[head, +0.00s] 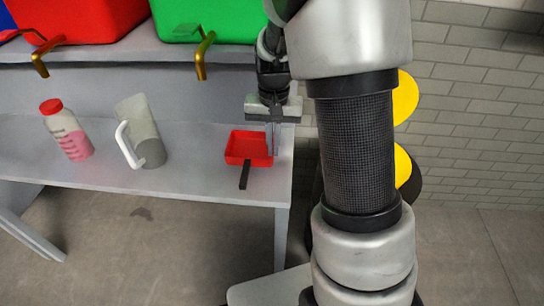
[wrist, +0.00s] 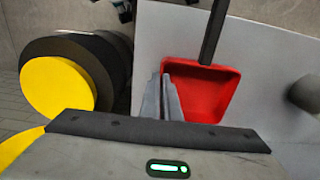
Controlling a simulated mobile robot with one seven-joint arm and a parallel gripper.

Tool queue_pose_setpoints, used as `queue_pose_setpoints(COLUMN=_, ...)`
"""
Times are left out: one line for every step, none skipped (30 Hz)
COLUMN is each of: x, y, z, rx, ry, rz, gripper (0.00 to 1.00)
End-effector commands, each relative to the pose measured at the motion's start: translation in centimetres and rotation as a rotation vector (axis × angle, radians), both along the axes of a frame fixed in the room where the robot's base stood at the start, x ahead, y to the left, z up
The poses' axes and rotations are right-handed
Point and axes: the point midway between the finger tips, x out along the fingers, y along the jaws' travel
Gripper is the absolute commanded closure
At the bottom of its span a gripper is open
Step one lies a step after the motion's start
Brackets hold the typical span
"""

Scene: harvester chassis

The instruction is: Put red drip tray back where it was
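The red drip tray (head: 245,146) is a shallow red pan with a dark handle, at the right end of the grey bench top. The handle points toward the bench's front edge. My gripper (head: 273,150) points down at the tray's right side in the head view. In the wrist view, the fingers (wrist: 163,88) are close together at the left rim of the tray (wrist: 205,85), one outside and one overlapping the red inside. They look shut on this rim. The tray appears at bench-top level; whether it touches the surface is unclear.
A grey jug (head: 148,140) with a white handle and a red-capped bottle (head: 66,130) stand left on the bench (head: 200,180). Red (head: 90,20) and green (head: 225,20) bins are on the shelf above. Yellow round parts (wrist: 62,78) stand beside the bench's right end.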

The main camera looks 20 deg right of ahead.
Motion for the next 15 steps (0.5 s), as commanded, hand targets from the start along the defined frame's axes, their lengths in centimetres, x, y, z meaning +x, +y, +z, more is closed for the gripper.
queue_pose_setpoints(x=-0.1, y=0.0, z=-0.7, rx=0.0, ry=0.003, rz=0.0, gripper=1.0)
queue_pose_setpoints(x=-0.1, y=0.0, z=-1.2, rx=0.001, ry=0.004, rz=0.0, gripper=1.0)
queue_pose_setpoints(x=-0.1, y=0.0, z=-1.8, rx=0.001, ry=0.004, rz=0.0, gripper=1.0)
queue_pose_setpoints(x=-0.1, y=0.0, z=-2.3, rx=0.001, ry=0.004, rz=0.0, gripper=1.0)
queue_pose_setpoints(x=-0.1, y=0.0, z=-2.7, rx=0.001, ry=0.004, rz=0.001, gripper=1.0)
queue_pose_setpoints(x=-0.1, y=0.0, z=-3.2, rx=0.001, ry=0.004, rz=0.001, gripper=1.0)
queue_pose_setpoints(x=-0.1, y=0.0, z=-3.4, rx=0.0, ry=0.003, rz=0.001, gripper=1.0)
queue_pose_setpoints(x=-0.1, y=0.0, z=-3.5, rx=0.0, ry=0.002, rz=0.001, gripper=1.0)
queue_pose_setpoints(x=0.0, y=0.0, z=-3.5, rx=-0.001, ry=0.001, rz=0.001, gripper=1.0)
queue_pose_setpoints(x=0.0, y=0.0, z=-3.4, rx=-0.001, ry=0.001, rz=0.001, gripper=1.0)
queue_pose_setpoints(x=0.0, y=0.0, z=-3.4, rx=0.0, ry=0.001, rz=0.001, gripper=1.0)
queue_pose_setpoints(x=0.0, y=0.0, z=-3.4, rx=0.0, ry=0.001, rz=0.001, gripper=1.0)
queue_pose_setpoints(x=0.0, y=0.0, z=-3.4, rx=0.0, ry=0.001, rz=0.001, gripper=1.0)
queue_pose_setpoints(x=0.0, y=0.0, z=-3.4, rx=0.0, ry=0.001, rz=0.001, gripper=1.0)
queue_pose_setpoints(x=0.0, y=0.0, z=-3.4, rx=0.0, ry=0.001, rz=0.001, gripper=1.0)
